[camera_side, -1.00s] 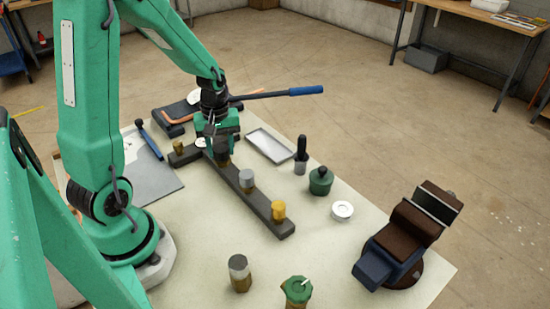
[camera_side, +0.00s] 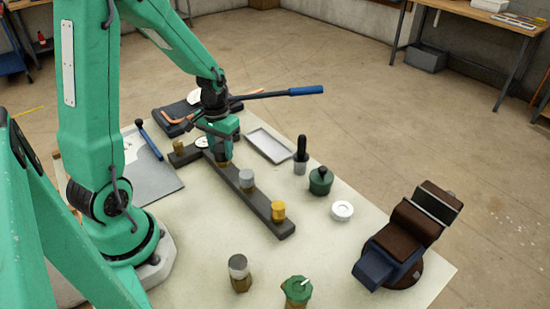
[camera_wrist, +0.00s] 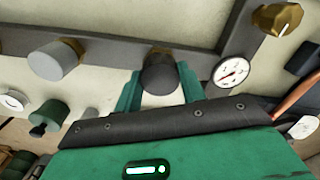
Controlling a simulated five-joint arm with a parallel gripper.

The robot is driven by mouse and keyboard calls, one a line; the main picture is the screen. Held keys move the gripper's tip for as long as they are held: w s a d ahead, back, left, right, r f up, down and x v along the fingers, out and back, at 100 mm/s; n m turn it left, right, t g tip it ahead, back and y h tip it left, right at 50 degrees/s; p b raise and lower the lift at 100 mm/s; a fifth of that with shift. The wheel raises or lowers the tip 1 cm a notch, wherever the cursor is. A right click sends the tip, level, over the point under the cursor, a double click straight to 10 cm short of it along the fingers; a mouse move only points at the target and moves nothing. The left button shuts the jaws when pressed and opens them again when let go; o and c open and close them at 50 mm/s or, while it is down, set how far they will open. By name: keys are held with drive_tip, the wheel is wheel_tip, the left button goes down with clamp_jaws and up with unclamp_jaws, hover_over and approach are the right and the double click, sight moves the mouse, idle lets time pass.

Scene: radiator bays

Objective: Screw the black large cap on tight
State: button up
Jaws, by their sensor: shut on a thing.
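The black large cap (camera_wrist: 160,74) shows in the wrist view, between the two green fingers of my gripper (camera_wrist: 158,88). The fingers are shut on its sides. It sits at the dark rail (camera_wrist: 110,50), over one of the rail's brass fittings. A little brass shows under the fingers. How far the cap is seated on its thread cannot be seen.
A tray (camera_side: 269,146), a green pot (camera_side: 320,181), a white ring (camera_side: 342,211) and a vise (camera_side: 408,237) stand to the right. A blue-handled bar (camera_side: 290,92) lies behind.

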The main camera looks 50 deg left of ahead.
drive_tip(key=m, duration=0.3)
drive_tip(key=shift+m, duration=0.4)
drive_tip(key=m, duration=0.4)
drive_tip(key=o, duration=0.9)
